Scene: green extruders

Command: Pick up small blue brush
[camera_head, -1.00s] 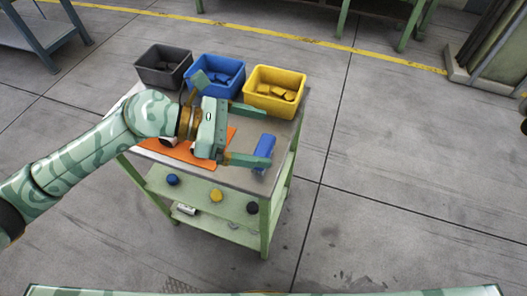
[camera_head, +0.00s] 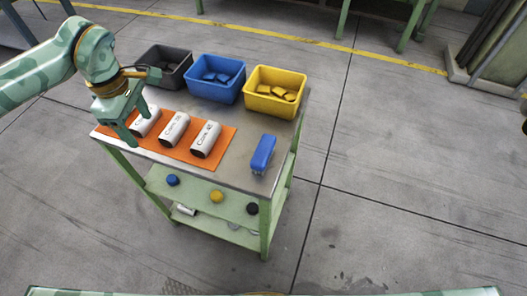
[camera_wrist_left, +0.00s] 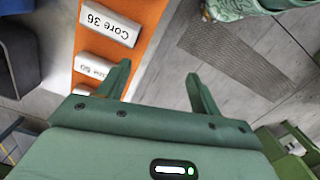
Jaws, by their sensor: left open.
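The small blue brush (camera_head: 263,153) lies on the right end of the grey metal cart top (camera_head: 240,172), with its bristles toward the near edge. My left gripper (camera_head: 130,132) is at the left end of the cart, above or beside the leftmost white cylinder, far from the brush. In the left wrist view its two green fingers (camera_wrist_left: 160,85) are apart with nothing between them. The brush does not show in the left wrist view. My right gripper is in neither view.
White labelled cylinders (camera_head: 174,130) lie on an orange mat (camera_head: 226,137). Dark grey (camera_head: 150,72), blue (camera_head: 203,92) and yellow (camera_head: 262,106) bins stand along the back edge. Coloured knobs and a small white item are on the lower shelf (camera_head: 215,228). The cart top around the brush is clear.

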